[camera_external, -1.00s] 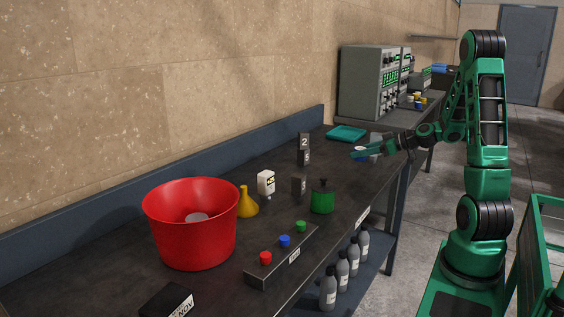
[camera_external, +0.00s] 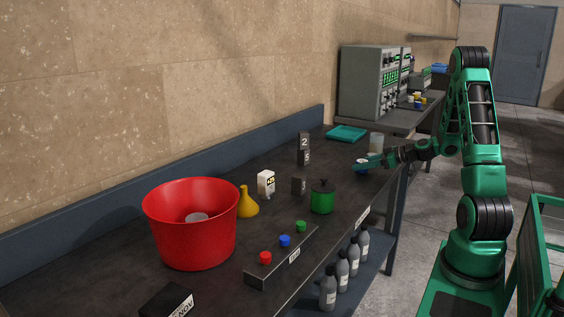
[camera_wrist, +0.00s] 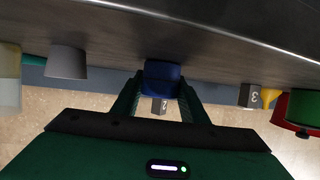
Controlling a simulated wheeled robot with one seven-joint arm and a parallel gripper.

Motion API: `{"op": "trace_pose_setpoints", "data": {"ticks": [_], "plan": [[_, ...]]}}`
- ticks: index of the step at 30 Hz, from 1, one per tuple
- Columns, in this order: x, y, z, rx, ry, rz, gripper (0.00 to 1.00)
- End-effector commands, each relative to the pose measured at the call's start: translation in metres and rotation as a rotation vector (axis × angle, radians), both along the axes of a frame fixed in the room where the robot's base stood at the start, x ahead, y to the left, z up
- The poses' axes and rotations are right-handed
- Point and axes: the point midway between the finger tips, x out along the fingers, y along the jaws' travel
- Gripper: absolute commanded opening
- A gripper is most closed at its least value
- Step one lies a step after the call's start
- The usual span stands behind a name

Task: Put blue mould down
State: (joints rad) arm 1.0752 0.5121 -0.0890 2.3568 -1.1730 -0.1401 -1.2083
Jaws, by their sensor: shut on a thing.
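The blue mould (camera_wrist: 162,76) is between the two fingers of my gripper (camera_wrist: 160,90) in the wrist view, which is upside down. My gripper is shut on it. In the external view, my gripper (camera_external: 358,164) is low over the far right part of the dark bench (camera_external: 335,185). Only a small blue and white patch of the mould (camera_external: 361,170) shows there, under the fingers. The mould's base is very close to the bench top; I cannot tell whether it touches.
A translucent beaker (camera_external: 376,141) and a teal tray (camera_external: 347,132) are behind my gripper. Number blocks (camera_external: 304,142), a green pot (camera_external: 322,197), a yellow flask (camera_external: 247,203) and a red tub (camera_external: 193,235) stand nearer the camera. A grey cup (camera_wrist: 67,62) shows in the wrist view.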

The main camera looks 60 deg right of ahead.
Motion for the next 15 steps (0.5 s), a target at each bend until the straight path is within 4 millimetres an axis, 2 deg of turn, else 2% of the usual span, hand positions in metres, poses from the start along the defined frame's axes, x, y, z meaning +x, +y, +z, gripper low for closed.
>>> {"op": "trace_pose_setpoints", "data": {"ticks": [5, 6, 8, 15], "plan": [[0.0001, 0.0002, -0.0020, 0.001, 0.000, 0.001, 0.11], [0.0001, 0.0001, -0.0021, 0.001, 0.000, 0.000, 0.47], [0.0000, 0.0002, -0.0020, 0.000, 0.000, 0.000, 0.58], [0.0001, 0.0002, -0.0019, 0.000, 0.000, 0.000, 0.58]]}}
